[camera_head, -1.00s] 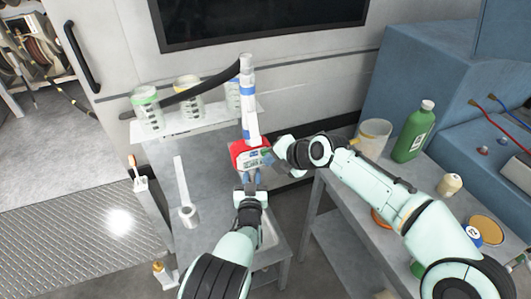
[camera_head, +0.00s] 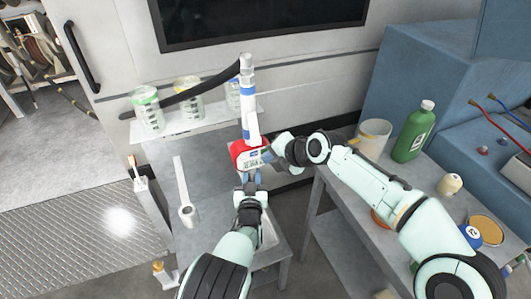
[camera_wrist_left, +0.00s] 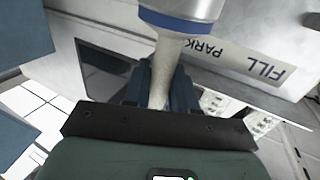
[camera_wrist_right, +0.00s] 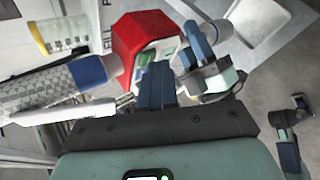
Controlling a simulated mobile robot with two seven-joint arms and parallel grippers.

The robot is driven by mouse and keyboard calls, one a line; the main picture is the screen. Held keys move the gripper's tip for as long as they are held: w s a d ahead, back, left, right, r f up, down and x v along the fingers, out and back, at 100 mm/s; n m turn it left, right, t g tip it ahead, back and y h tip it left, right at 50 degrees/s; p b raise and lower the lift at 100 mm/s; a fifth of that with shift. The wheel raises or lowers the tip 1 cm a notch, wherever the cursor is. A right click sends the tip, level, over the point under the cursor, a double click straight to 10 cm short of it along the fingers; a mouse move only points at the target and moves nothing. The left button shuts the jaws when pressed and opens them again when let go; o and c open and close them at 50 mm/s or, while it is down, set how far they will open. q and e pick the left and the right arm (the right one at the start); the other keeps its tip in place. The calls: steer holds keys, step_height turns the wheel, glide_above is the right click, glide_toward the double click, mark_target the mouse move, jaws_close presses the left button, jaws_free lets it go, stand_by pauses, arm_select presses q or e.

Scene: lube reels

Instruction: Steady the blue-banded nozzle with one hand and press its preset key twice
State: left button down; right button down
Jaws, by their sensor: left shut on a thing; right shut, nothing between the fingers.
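The blue-banded nozzle (camera_head: 249,105) stands upright in the head view, with a white body, blue bands and a red housing (camera_head: 239,152). The housing's face with display and keys (camera_head: 254,159) is partly covered by my right gripper. My left gripper (camera_head: 251,181) is shut on the nozzle's lower part below the housing; the left wrist view shows its fingers around a pale stem (camera_wrist_left: 165,75). My right gripper (camera_head: 272,156) is shut and empty at the right of the face. In the right wrist view its fingertips (camera_wrist_right: 157,68) overlap the face; I cannot tell whether they touch a key.
A shelf (camera_head: 190,124) with several banded beakers stands behind left. A black hose (camera_head: 205,88) runs to the nozzle's top. The right bench holds a green bottle (camera_head: 413,135), a beaker (camera_head: 374,138) and small containers.

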steer(key=shift+s, duration=0.15)
steer(key=shift+s+d, duration=0.3)
steer(key=shift+s, duration=0.4)
stand_by(0.4)
steer(key=shift+w+a, duration=0.2)
steer(key=shift+w, duration=0.2)
steer(key=shift+w, duration=0.35)
stand_by(1.0)
steer(key=shift+s+d, duration=0.2)
steer(key=shift+s, duration=0.55)
steer(key=s, duration=0.1)
steer(key=s+d, duration=0.1)
steer(key=s, duration=0.2)
steer(key=shift+s+d, duration=0.25)
steer(key=shift+s, duration=0.15)
